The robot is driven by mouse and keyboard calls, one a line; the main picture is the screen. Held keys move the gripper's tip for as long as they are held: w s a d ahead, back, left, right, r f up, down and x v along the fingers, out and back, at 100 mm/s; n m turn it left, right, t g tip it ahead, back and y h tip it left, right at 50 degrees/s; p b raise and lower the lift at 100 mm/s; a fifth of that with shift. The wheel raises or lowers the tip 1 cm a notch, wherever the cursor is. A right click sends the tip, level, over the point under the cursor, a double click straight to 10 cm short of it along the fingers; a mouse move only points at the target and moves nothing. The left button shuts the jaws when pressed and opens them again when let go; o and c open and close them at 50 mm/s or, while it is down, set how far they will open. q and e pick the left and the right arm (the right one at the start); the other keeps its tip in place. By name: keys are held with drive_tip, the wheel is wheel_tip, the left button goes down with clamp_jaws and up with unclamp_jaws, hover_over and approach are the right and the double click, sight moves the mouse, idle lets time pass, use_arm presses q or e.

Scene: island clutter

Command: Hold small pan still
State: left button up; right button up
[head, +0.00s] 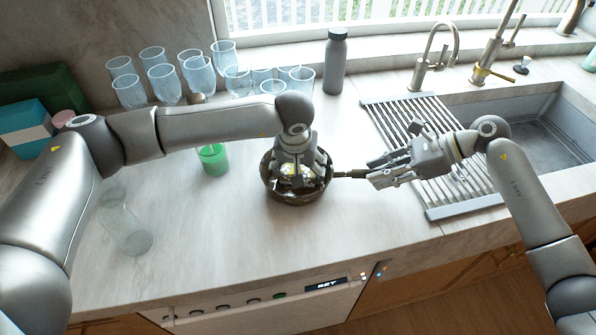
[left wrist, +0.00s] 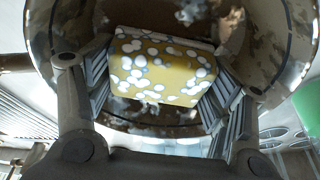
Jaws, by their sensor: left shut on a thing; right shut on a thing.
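The small dark pan (head: 284,198) stands on the counter in the middle of the head view, with its handle (head: 348,174) pointing right. My right gripper (head: 373,172) is at the handle's outer end, shut on it. My left gripper (head: 298,176) reaches down into the pan from above. In the left wrist view it is shut on a yellow sponge with white spots (left wrist: 160,68), between its two fingers. The sponge is inside the pan, whose brown-stained inner wall (left wrist: 270,40) surrounds it. My left gripper hides part of the pan's inside in the head view.
A green cup (head: 213,160) stands left of the pan, and a clear glass (head: 125,228) lies further left. Several glasses (head: 163,83) and a grey bottle (head: 335,62) stand at the back. A drying rack (head: 440,190) and sink (head: 535,140) are right. The counter before the pan is clear.

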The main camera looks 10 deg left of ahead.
use_arm(q)
drive_tip(key=shift+s+a+f, duration=0.1)
drive_tip(key=shift+s+f, duration=0.05)
drive_tip(key=shift+s, duration=1.15)
drive_tip(key=shift+w, duration=1.25)
drive_tip(key=shift+s+a, duration=0.2)
drive_tip(key=shift+s, duration=1.05)
